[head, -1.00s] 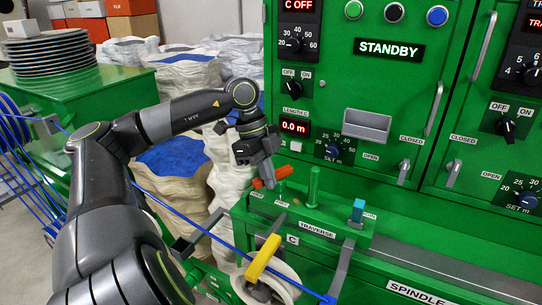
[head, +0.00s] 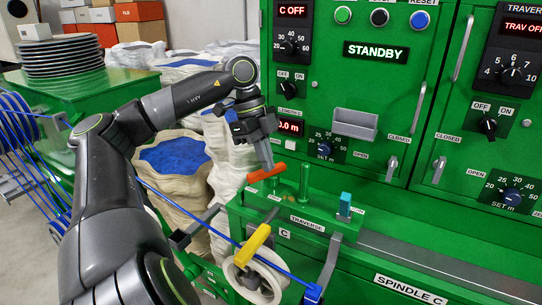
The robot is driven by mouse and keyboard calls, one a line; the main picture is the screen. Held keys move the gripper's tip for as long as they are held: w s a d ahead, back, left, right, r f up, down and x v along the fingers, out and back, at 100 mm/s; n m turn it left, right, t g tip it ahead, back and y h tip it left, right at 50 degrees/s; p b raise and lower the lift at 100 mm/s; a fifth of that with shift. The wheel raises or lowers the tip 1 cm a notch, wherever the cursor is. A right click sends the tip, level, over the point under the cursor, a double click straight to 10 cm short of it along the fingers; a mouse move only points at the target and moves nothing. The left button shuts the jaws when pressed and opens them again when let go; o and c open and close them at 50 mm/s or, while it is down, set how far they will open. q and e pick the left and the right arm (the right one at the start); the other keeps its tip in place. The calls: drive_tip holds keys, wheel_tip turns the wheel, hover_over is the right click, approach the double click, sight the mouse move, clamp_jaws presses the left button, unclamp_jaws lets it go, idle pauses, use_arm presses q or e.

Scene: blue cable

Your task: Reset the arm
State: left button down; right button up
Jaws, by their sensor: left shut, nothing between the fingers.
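My left arm comes in from the left in the head view. My left gripper (head: 266,164) is shut and empty. It points down just above an orange-red lever (head: 266,173) on the green traverse ledge; whether the fingertips touch the lever I cannot tell. A blue cable (head: 190,217) runs from the reel at the left, behind my arm, down to a blue clip (head: 313,293) at the bottom. My right gripper is out of view.
A green machine panel (head: 345,90) reading STANDBY fills the right. On the ledge stand a green post (head: 304,183) and a blue-topped switch (head: 345,204). A yellow handle (head: 253,244) and white spool (head: 262,280) are below. Sacks (head: 170,160) stand behind my arm.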

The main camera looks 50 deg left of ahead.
use_arm(q)
drive_tip(key=shift+w+p+v, duration=0.2)
drive_tip(key=shift+v, duration=1.05)
drive_tip(key=shift+w+p+v, duration=0.15)
drive_tip(key=shift+v, duration=1.1)
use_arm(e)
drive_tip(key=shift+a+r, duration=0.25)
